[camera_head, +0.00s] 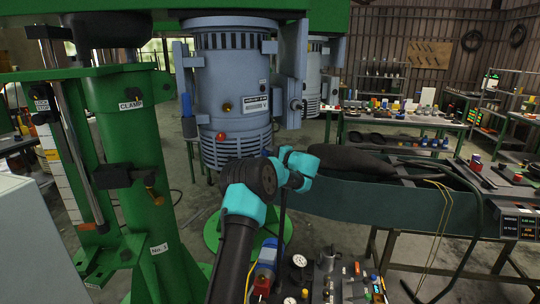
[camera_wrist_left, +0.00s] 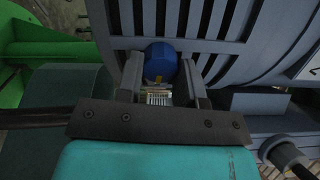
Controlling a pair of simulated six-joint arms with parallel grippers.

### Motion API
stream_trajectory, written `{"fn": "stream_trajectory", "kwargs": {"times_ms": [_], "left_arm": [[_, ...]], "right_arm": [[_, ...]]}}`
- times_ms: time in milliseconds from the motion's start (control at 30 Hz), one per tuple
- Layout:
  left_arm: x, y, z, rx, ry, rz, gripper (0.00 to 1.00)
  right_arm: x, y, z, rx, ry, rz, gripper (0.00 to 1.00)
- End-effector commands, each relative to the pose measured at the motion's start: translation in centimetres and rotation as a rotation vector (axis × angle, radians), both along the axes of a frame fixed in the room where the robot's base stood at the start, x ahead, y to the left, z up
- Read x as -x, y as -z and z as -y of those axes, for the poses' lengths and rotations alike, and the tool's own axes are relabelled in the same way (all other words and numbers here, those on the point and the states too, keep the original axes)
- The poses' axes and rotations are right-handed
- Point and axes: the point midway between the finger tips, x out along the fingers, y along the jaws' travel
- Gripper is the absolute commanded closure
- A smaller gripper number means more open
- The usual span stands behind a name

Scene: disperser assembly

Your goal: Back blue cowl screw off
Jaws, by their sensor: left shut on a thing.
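The blue cowl screw (camera_wrist_left: 160,60) shows in the left wrist view as a round blue head with a small yellow mark, against the slatted grey cowl (camera_wrist_left: 205,18). My left gripper (camera_wrist_left: 162,72) has one finger on each side of the head and is shut on it. In the head view the grey motor (camera_head: 232,90) hangs upright, with the slatted cowl (camera_head: 235,150) at its lower end. My teal left wrist is in front of the cowl's lower right, and the fingertips and the held screw cannot be made out there. My right gripper is not in view.
A red knob (camera_head: 220,136) stands on the motor's front and a blue cylinder (camera_head: 188,104) at its left. A green column (camera_head: 145,170) rises on the left. A dark green trough (camera_head: 385,205) lies on the right. Gauges and small fittings (camera_head: 330,285) stand below.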

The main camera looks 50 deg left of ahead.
Motion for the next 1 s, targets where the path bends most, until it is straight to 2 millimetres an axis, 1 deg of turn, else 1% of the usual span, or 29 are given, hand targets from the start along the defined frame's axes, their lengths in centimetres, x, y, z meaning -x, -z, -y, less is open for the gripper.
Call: {"fn": "stream_trajectory", "kwargs": {"times_ms": [33,200,433,700,1000], "left_arm": [[0.01,-0.35,0.00,-0.012,0.000,0.046,0.89],[0.01,-0.42,0.00,-0.035,0.000,0.190,0.89],[0.02,-0.47,-0.01,-0.058,0.000,0.329,0.89],[0.02,-0.49,-0.01,-0.069,0.000,0.398,0.89],[0.02,-0.50,-0.01,-0.070,0.000,0.402,0.89]], "right_arm": [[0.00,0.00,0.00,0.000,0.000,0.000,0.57],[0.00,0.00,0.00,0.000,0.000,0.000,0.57],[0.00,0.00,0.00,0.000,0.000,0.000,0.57],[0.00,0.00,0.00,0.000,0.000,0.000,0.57],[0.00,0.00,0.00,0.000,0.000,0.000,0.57]]}}
